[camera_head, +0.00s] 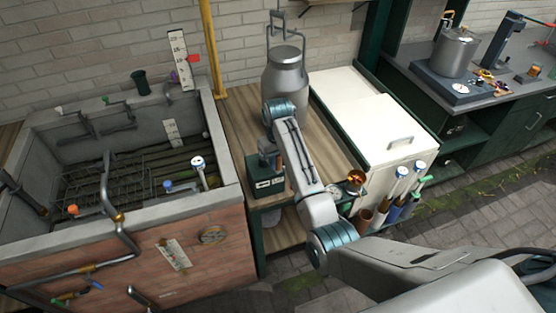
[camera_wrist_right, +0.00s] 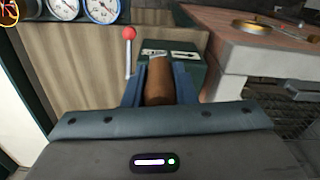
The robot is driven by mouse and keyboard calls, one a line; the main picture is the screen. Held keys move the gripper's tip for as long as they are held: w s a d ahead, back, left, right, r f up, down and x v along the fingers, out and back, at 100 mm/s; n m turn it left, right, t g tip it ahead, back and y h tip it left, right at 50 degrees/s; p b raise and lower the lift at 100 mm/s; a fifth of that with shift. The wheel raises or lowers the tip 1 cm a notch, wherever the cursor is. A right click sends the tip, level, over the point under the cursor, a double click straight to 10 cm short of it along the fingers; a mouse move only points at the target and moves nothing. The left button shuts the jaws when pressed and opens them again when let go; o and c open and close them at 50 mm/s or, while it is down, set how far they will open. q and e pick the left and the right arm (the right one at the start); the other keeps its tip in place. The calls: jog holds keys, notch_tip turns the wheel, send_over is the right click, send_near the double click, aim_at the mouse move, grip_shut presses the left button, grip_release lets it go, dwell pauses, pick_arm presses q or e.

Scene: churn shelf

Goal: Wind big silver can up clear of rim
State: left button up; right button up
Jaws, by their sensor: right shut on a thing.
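The big silver can (camera_head: 286,78) is a tall metal churn with a narrow neck and a lid, in the head view at the back of the wooden bench. A metal bail and hook (camera_head: 277,25) rise above it. My right arm hides part of its base, so I cannot tell whether it hangs or stands. A dark green box (camera_head: 265,188) with pale labels sits at the bench front, and it also shows in the wrist view (camera_wrist_right: 188,62). My right gripper (camera_wrist_right: 158,80) is shut on a brown cylindrical handle (camera_wrist_right: 158,84) in front of this box. My left gripper is out of view.
A stone trough (camera_head: 200,200) with a grid and pipes stands at left, beside a yellow post (camera_head: 210,45). A white chest (camera_head: 395,140) stands right of the bench. A red-knobbed lever (camera_wrist_right: 128,34) stands close to my right gripper. A steel pot (camera_head: 455,52) stands at far right.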

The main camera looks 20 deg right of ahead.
jog(key=a, duration=0.7)
jog(key=w+a+b, duration=0.4)
jog(key=w+b, duration=0.5)
jog(key=w, duration=0.2)
jog(key=w+d+b, duration=0.3)
jog(key=w+d, duration=0.2)
jog(key=d, duration=0.7)
jog(key=s+d+p, duration=0.5)
jog(key=s+p, duration=0.1)
jog(key=p, duration=0.5)
jog(key=shift+f, duration=0.2)
